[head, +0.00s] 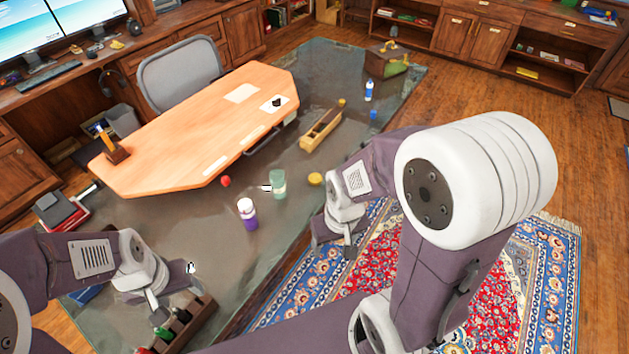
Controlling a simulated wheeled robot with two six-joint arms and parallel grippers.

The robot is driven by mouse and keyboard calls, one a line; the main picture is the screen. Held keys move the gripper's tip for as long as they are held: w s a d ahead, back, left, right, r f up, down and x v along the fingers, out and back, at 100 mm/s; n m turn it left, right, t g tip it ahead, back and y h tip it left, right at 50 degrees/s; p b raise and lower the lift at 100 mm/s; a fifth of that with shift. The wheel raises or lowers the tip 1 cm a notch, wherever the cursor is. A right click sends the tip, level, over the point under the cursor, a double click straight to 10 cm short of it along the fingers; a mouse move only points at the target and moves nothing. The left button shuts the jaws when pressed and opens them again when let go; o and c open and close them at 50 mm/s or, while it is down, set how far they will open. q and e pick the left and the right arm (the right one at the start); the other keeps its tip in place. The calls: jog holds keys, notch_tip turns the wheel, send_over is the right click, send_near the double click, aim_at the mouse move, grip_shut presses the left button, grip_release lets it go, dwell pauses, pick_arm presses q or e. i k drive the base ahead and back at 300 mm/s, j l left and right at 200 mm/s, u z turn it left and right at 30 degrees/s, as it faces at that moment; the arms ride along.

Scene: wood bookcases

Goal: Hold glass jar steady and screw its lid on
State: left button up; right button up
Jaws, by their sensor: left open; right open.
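A greenish see-through glass jar (279,186) stands upright on the glass-topped table, with a small pale label-like patch at its left side. Its top looks open, though it is small in view. A flat round yellow lid (315,179) lies on the table to the right of the jar, apart from it. My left gripper (176,290) is open at the lower left, well away from the jar, near a dark rack. My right gripper (333,243) is open over the table's right edge, below and right of the jar and lid. It touches neither.
A purple bottle with a white cap (247,214) stands left of the jar, and a red ball (225,181) lies beyond it. A long wooden box (321,130) and blue bottle (369,90) stand farther back. A bottle rack (185,329) is front left.

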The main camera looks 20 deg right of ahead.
aim_at(276, 178)
jog(key=i+l+u, duration=0.25)
jog(key=l+u, duration=0.2)
jog(key=l, duration=0.15)
jog(key=i+l+u, duration=0.15)
jog(key=l+u, duration=0.35)
jog(key=l, duration=0.15)
jog(key=l+u, duration=0.45)
jog(key=l, duration=0.25)
jog(key=l+u, duration=0.5)
jog(key=l, duration=0.25)
jog(key=k+l+u, duration=0.25)
jog(key=l+u, duration=0.2)
jog(key=l, duration=0.15)
